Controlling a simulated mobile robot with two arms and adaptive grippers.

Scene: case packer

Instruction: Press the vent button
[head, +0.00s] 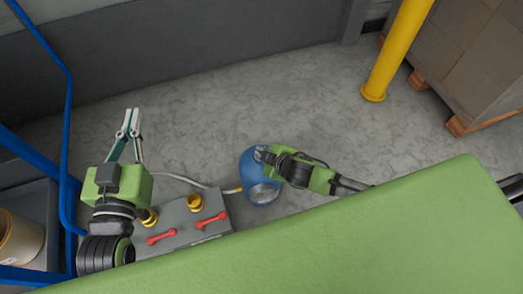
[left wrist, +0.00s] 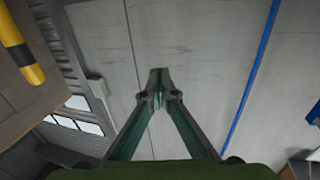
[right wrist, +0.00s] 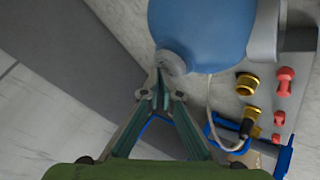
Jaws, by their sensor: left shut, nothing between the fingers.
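A blue rounded body (head: 256,165) with a grey base or handle sits beside a grey box. It fills the upper middle of the right wrist view (right wrist: 205,30). A small grey round nub (right wrist: 171,62) sticks out of its end; it may be the vent button, but I cannot tell for certain. My right gripper (right wrist: 160,76) is shut and empty, with its fingertips at or just in front of the nub; I cannot tell if they touch. My left gripper (head: 131,117) is shut and empty, pointing away over bare floor, left of the blue body.
The grey box (head: 180,216) carries brass fittings (head: 195,202) and red handles (head: 211,219). A pale hose (head: 178,179) runs near it. A blue frame (head: 66,130) stands at left, a yellow post (head: 395,50) and stacked cartons (head: 480,55) at right.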

